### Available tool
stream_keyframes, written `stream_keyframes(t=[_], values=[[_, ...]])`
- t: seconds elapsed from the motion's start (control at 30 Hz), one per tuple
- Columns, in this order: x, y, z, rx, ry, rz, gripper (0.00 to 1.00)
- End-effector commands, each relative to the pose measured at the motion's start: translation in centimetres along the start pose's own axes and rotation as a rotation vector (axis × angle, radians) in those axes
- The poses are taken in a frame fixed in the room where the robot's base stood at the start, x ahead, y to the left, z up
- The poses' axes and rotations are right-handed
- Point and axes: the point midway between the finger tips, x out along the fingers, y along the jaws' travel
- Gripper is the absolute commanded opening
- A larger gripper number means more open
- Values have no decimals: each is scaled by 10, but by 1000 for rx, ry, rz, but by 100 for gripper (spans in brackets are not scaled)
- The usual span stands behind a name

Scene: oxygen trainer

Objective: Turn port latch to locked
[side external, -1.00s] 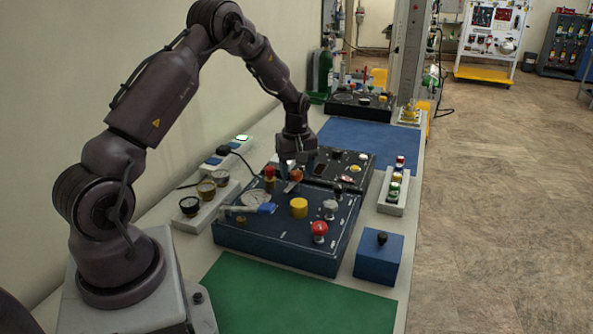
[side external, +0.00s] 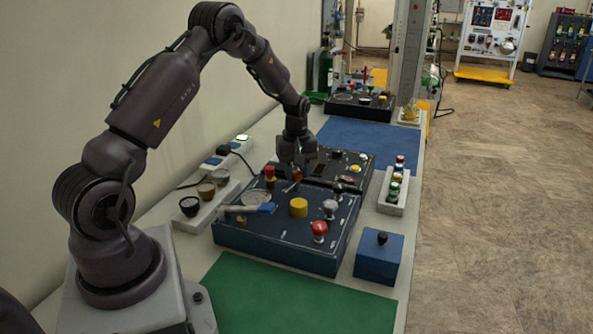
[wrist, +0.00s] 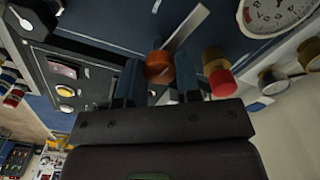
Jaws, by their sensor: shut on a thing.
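The port latch appears to be the orange round knob with a flat silver bar; the knob (wrist: 158,66) shows between my fingers in the wrist view. Its silver bar (wrist: 186,27) points up and right there. In the side view the orange knob (side external: 297,174) is partly hidden by my fingers, near the back edge of the front dark blue panel (side external: 255,238). My gripper (side external: 291,172) points down over it and is shut on the knob, one finger on each side; it also shows in the wrist view (wrist: 158,78). I cannot read any lock marking.
A red-topped knob (side external: 270,173) stands close left of my fingers. A yellow knob (side external: 299,207), a red knob (side external: 320,229) and a gauge (side external: 257,198) share the panel. A second dark panel (side external: 345,170) lies behind. The green mat (side external: 290,300) is clear.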

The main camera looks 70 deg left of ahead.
Motion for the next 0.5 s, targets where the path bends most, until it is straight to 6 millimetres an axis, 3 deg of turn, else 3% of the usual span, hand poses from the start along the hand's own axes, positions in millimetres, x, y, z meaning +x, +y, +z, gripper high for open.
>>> stream_keyframes(t=[0.5], values=[[-1, 0, 0, 421, 0, 0, 8]])
